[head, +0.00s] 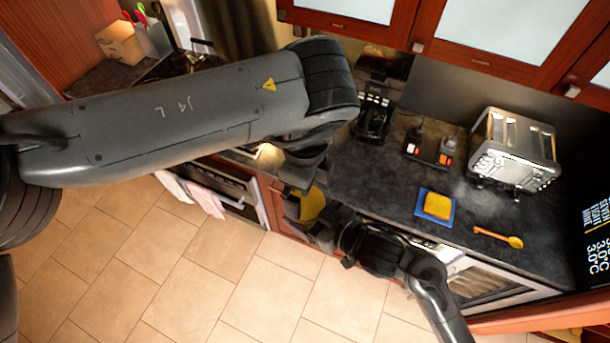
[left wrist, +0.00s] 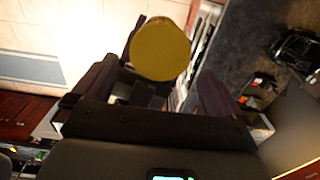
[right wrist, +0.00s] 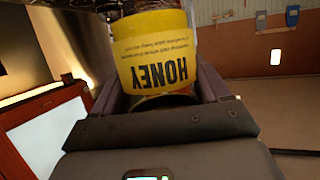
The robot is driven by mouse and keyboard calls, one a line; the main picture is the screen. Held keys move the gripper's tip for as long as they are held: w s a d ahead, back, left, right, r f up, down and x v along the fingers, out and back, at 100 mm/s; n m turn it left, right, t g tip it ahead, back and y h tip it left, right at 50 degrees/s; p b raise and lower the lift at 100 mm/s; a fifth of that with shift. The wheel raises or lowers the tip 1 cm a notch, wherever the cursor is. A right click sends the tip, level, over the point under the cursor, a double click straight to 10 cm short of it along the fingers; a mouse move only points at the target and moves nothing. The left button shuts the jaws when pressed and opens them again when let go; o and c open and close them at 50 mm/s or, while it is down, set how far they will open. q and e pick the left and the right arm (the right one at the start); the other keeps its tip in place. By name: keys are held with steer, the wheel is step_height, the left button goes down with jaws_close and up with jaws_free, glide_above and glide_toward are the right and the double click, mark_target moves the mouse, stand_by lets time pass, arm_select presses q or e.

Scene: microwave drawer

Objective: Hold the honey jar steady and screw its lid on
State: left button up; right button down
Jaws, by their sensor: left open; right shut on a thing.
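The honey jar (right wrist: 155,55) fills the upper middle of the right wrist view, its yellow label reading HONEY upside down. My right gripper (right wrist: 160,85) is shut on it. The round yellow lid (left wrist: 160,48) faces the camera in the left wrist view, between the spread fingers of my open left gripper (left wrist: 165,75). In the head view a yellow patch (head: 312,205) shows between my left gripper (head: 303,200) and right gripper (head: 335,232); I cannot tell there whether it is lid or label. How the lid sits on the jar is hidden.
The dark counter (head: 380,185) beside the grippers carries a toaster (head: 513,150), a yellow sponge on a blue cloth (head: 437,205), an orange spoon (head: 498,237) and a coffee machine (head: 375,105). Open tiled floor (head: 220,270) lies in front of the cabinets.

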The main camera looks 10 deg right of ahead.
mark_target(305, 202)
arm_select(q)
steer(key=shift+f, duration=2.4)
steer(key=c, duration=1)
steer(key=m, duration=0.6)
steer(key=o, duration=1)
